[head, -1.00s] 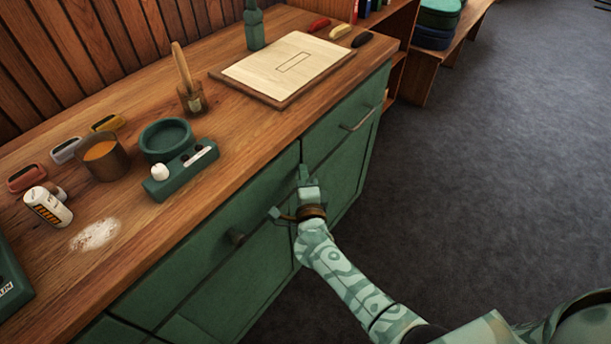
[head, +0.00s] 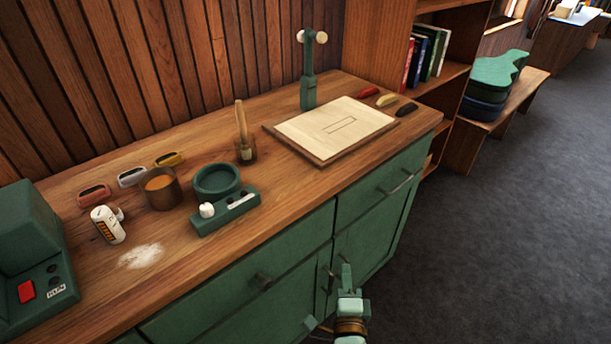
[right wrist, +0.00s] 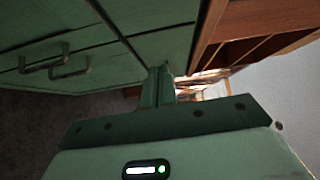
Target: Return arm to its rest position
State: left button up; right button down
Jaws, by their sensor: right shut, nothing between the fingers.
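My right gripper (head: 346,274) shows at the bottom of the head view, in front of the green cabinet (head: 240,297). Its two fingers are together with nothing between them. In the right wrist view, the closed fingers (right wrist: 158,86) point towards green cabinet panels (right wrist: 110,70). I cannot tell how wide the space is between the fingers and the cabinet. Most of my right arm is below the picture. My left gripper is not in view.
Metal handles (head: 262,281) stick out from the cabinet. Grey floor (head: 520,230) is open at the right.

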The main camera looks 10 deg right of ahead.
jog(key=s+a+r+n+g+y, duration=0.1)
jog(key=s+n+g+y, duration=0.25)
jog(key=n, duration=0.65)
jog(key=s+a+n+g+y, duration=0.2)
jog(key=s+n+y, duration=0.25)
jog(key=n, duration=0.45)
jog(key=s+d+r+n+g+h, duration=0.25)
jog(key=s+d+n+h, duration=0.2)
jog(key=s+d, duration=0.35)
jog(key=s+d+r+n+g+h, duration=0.2)
jog(key=s+d+n+g+h, duration=0.25)
jog(key=d, duration=0.55)
jog(key=s+a+f+m+g+y, duration=0.1)
jog(key=s+a+f, duration=0.15)
jog(key=f, duration=0.85)
jog(key=s+a+f+g+y, duration=0.1)
jog(key=s+a+f+y, duration=0.15)
jog(key=f, duration=0.85)
jog(key=s+f+m+g, duration=0.1)
jog(key=s+f, duration=0.7)
jog(key=s, duration=0.3)
jog(key=s+f+m+g+p, duration=0.1)
jog(key=s+f+m+g, duration=0.1)
jog(key=s+f, duration=0.6)
jog(key=s+y, duration=0.1)
jog(key=s, duration=0.3)
